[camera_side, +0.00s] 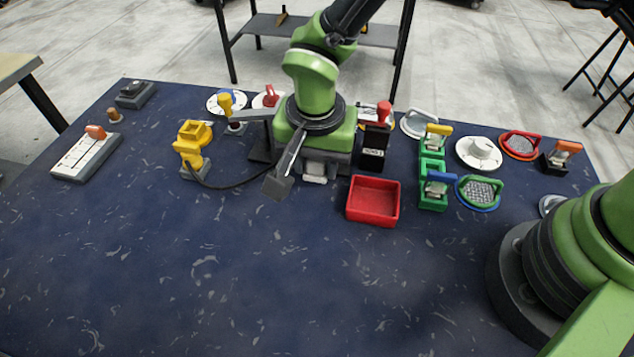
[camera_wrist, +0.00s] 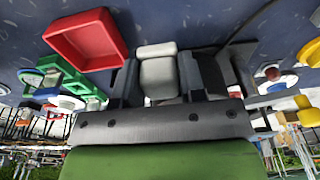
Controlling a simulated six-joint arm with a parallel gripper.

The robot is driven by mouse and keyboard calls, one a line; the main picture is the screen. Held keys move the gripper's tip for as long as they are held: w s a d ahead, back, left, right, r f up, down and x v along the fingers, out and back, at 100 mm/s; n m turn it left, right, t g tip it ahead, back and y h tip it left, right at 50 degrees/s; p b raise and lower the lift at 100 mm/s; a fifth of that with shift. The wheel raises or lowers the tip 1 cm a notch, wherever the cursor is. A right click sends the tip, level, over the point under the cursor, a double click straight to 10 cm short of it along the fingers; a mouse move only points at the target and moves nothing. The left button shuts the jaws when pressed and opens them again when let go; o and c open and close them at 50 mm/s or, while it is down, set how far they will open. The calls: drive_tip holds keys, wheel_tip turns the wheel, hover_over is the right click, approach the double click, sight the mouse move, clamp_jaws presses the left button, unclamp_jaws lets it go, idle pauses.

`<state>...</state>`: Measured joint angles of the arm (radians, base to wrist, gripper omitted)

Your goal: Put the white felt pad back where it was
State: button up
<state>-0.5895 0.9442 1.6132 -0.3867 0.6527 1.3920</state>
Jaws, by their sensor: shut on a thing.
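The white felt pad (camera_wrist: 158,72) is between the two fingers of my gripper (camera_wrist: 157,85) in the wrist view. It looks like a small, light, rounded block with a flat top. In the side view the pad (camera_side: 314,179) shows low at the front of my gripper (camera_side: 316,168), over the dark blue mat. My gripper is shut on it. I cannot tell if the pad touches the mat. The fingertips are largely hidden in the side view.
A red tray (camera_side: 373,190) lies just right of my gripper. Green blocks (camera_side: 433,197) with coloured handles and several round discs (camera_side: 478,153) stand farther right. A yellow stand (camera_side: 192,158) with a black cable is left. The mat (camera_side: 240,270) is clear in front.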

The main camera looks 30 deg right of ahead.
sight(317, 196)
drive_tip(key=shift+f, duration=2.75)
drive_tip(key=o, duration=0.9)
drive_tip(key=shift+f, duration=0.15)
